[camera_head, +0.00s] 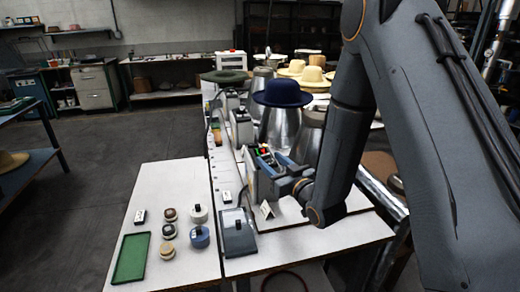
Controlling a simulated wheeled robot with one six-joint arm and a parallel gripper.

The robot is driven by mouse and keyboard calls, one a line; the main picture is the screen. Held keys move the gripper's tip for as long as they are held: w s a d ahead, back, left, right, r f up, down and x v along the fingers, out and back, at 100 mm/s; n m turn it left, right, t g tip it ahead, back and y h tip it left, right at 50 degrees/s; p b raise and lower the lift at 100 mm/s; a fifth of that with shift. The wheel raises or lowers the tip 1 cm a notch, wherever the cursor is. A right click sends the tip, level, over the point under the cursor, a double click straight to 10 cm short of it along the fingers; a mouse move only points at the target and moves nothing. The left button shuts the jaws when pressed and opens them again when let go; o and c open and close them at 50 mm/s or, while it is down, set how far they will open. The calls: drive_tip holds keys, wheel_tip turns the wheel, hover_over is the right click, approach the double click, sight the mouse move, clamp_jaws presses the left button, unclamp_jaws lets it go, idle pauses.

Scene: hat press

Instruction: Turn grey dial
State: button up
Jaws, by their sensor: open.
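A grey control box (262,182) stands on the white table in the middle of the view, with small red, green and yellow parts on its top. I cannot make out a grey dial for certain; the face of the box turned toward my arm is largely hidden. My arm comes down from the upper right and bends back at the wrist toward the box. My gripper (284,186) is at the right side of the box, very close to it. Its jaws are small and partly hidden, and they are open. I cannot tell whether they touch the box.
On the white table (180,182) at left lie a green tray (131,257) and several small round items. A dark slab (238,233) lies near the front edge. A blue hat (282,94) sits on a metal form behind the box. Floor at left is clear.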

sight(259, 155)
drive_tip(key=shift+p+x, duration=1.15)
drive_tip(key=shift+x, duration=2.75)
drive_tip(key=shift+s+a, duration=0.1)
drive_tip(key=c, duration=1.1)
drive_tip(key=shift+o, duration=0.2)
drive_tip(key=shift+n+y+b, duration=0.3)
drive_tip(key=shift+y+b, duration=0.05)
drive_tip(key=shift+y, duration=0.05)
drive_tip(key=n+g+y+b, duration=0.2)
drive_tip(key=y, duration=0.1)
drive_tip(key=shift+s+a+f+g, duration=0.1)
drive_tip(key=shift+s+a+g, duration=0.2)
drive_tip(key=shift+g, duration=0.1)
drive_tip(key=shift+s+a+n+g+y+b, duration=0.15)
drive_tip(key=shift+n+g+y+b, duration=0.25)
drive_tip(key=shift+n+g, duration=0.2)
drive_tip(key=shift+s+a+n+g+y+b, duration=0.15)
drive_tip(key=shift+n+g+y+b, duration=0.2)
drive_tip(key=shift+n+g+y, duration=0.25)
drive_tip(key=shift+s+a+n+g+y+b, duration=0.15)
drive_tip(key=shift+n+g+y+b, duration=0.3)
drive_tip(key=shift+g, duration=0.25)
